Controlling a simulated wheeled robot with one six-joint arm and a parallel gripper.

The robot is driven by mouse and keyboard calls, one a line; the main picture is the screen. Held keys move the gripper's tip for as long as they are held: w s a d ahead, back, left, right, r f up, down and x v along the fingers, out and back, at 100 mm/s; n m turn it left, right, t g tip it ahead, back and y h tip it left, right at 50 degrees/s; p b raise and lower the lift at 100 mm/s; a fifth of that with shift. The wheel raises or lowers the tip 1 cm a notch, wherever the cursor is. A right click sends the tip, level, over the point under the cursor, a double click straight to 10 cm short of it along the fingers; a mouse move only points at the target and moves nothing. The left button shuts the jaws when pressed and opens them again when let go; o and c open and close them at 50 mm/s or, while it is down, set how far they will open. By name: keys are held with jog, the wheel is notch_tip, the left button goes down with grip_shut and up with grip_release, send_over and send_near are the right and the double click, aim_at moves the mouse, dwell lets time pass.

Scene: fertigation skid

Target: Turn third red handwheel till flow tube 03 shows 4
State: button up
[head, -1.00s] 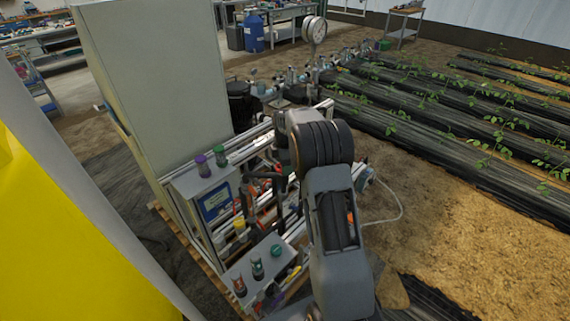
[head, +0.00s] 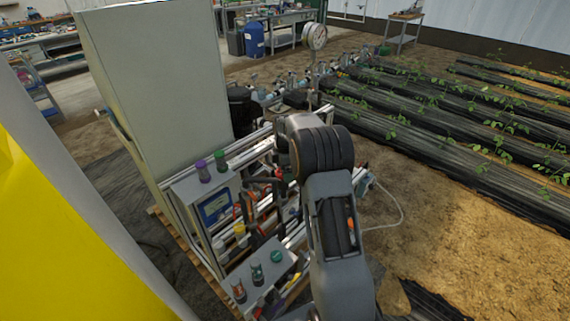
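The fertigation skid is a pale metal rail frame (head: 250,150) at the centre, partly hidden by my arm. Small red and orange parts (head: 237,213) show among its rails. They are too small to tell which is the third red handwheel. Flow tube 03 and its reading cannot be made out. Dark parts in front of the rails, left of my arm's upper bend, look like my gripper (head: 262,187). Its fingers are too small and dark to tell whether they are open or touching a handwheel.
A grey box with a blue-framed panel (head: 214,207) carries purple- and green-capped bottles (head: 203,172). A lower grey box (head: 262,272) stands in front. A tall grey cabinet (head: 155,90) rises behind left. A round gauge (head: 315,36) stands behind. Planted beds lie right, beyond bare soil (head: 440,220).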

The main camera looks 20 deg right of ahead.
notch_tip(320, 180, up, 14)
dwell(0.5)
jog(key=shift+f, duration=0.15)
dwell(1.8)
notch_tip(320, 180, down, 4)
jog(key=s+a+m, duration=0.1)
jog(key=s+m, duration=0.2)
jog(key=m, duration=0.6)
jog(key=s+a+r+m+t, duration=0.1)
jog(key=s+a, duration=0.4)
jog(key=s, duration=0.7)
jog(key=s+a+r+m+t, duration=0.1)
jog(key=s+a+m, duration=0.5)
jog(key=s, duration=0.7)
jog(key=shift+m+t, duration=0.3)
jog(key=shift+t, duration=0.6)
jog(key=shift+r, duration=0.1)
